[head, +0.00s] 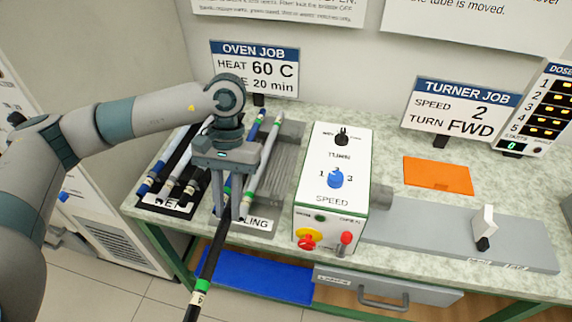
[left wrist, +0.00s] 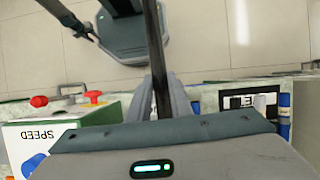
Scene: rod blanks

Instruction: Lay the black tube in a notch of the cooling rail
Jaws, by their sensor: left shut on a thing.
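My left gripper (head: 228,212) is shut on the black tube (head: 211,262), which has a green band and a white tag marked 4. The tube slants over the table's front edge, its near end out past it. In the left wrist view the black tube (left wrist: 156,52) runs up from between the fingers (left wrist: 165,98). The cooling rail (head: 287,145) is grey and ridged, just behind and right of the gripper. Tubes with blue and green bands (head: 263,158) lie on its left part. The gripper hides part of the rail.
A wet rack (head: 148,200) with several dark and blue-banded tubes stands left of the rail. The white turner box (head: 332,190) with knobs stands close on the right. A blue tray (head: 250,276) and a drawer (head: 385,285) are below the tabletop. An orange sheet (head: 437,175) lies farther right.

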